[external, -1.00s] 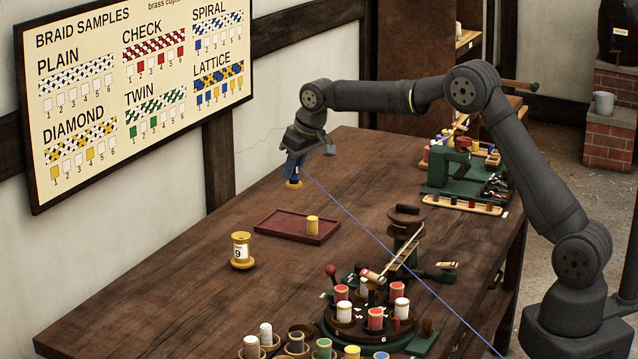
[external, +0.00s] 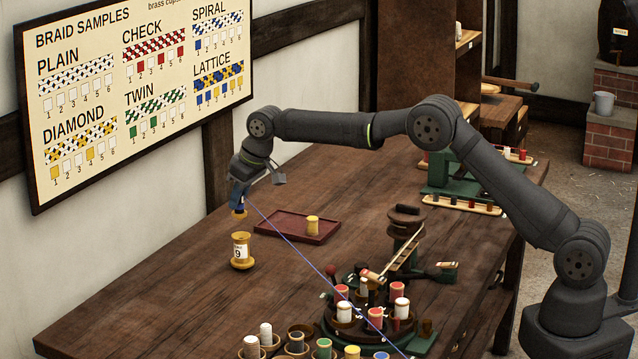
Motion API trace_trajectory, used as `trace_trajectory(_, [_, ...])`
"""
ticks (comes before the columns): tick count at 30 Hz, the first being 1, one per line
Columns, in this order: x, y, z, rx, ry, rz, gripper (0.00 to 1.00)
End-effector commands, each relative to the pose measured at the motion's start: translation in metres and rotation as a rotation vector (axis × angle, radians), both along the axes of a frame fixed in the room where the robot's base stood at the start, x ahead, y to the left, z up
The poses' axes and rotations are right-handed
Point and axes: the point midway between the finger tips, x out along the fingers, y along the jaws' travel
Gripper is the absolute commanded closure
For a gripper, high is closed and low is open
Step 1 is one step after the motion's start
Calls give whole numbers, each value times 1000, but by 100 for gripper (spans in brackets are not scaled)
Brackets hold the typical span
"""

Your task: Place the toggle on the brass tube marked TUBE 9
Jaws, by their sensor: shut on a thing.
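The brass tube marked 9 (external: 242,252) stands upright on the bench, left of the red tray. My gripper (external: 240,200) points down just above it, with blue at its fingers. It is shut on the toggle (external: 239,214), a small yellow-brown piece that shows below the fingers. A narrow gap shows between the toggle and the tube's top. The toggle's upper part is hidden by the fingers.
A red tray (external: 290,232) with a yellow cylinder (external: 313,226) lies to the right. A thin blue line (external: 300,253) runs from my gripper down to the lower right, over the round stand with several bobbins. The bench left of the tube is clear.

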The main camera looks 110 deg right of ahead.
Motion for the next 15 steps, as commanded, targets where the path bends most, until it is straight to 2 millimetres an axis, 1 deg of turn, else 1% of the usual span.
trace_trajectory(8, [-1,0,-37,2,2,0,100])
trace_trajectory(10, [-1,0,-40,1,1,0,100])
trace_trajectory(15, [-1,0,-39,0,0,0,100])
